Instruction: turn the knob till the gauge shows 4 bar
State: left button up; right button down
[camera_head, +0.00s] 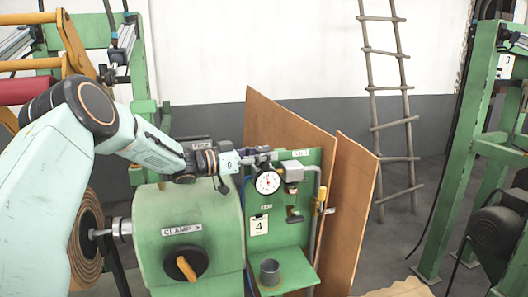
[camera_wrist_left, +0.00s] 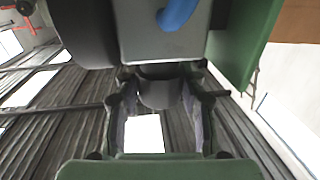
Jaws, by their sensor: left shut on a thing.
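The round white gauge (camera_head: 267,182) is on the green panel in the head view; its needle is too small to read. A card (camera_head: 259,225) below it reads 4. My left gripper (camera_head: 262,157) is just above the gauge at the panel's top. In the left wrist view, my left gripper (camera_wrist_left: 160,92) is shut on a dark grey round knob (camera_wrist_left: 157,94), with one finger on each side of it. The knob sits against a grey block (camera_wrist_left: 165,38) with a blue hose. The knob is hidden in the head view. My right gripper is not in view.
The green panel (camera_head: 302,233) carries a grey box (camera_head: 292,172), pipes and a shelf with a grey cup (camera_head: 270,272). A green machine (camera_head: 190,235) marked CLAMP with an orange-handled knob (camera_head: 186,268) stands left. Brown boards (camera_head: 352,215) stand right, with a ladder (camera_head: 391,105) behind.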

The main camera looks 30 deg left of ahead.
pick_arm(q)
jog(key=shift+a+r, duration=0.1)
jog(key=shift+r, duration=0.4)
jog(key=o, duration=1.2)
jog(key=shift+s+f, duration=0.1)
jog(key=shift+s, duration=0.1)
jog(key=shift+w+f, duration=0.15)
jog(key=shift+f, duration=0.05)
jog(key=v, duration=1.2)
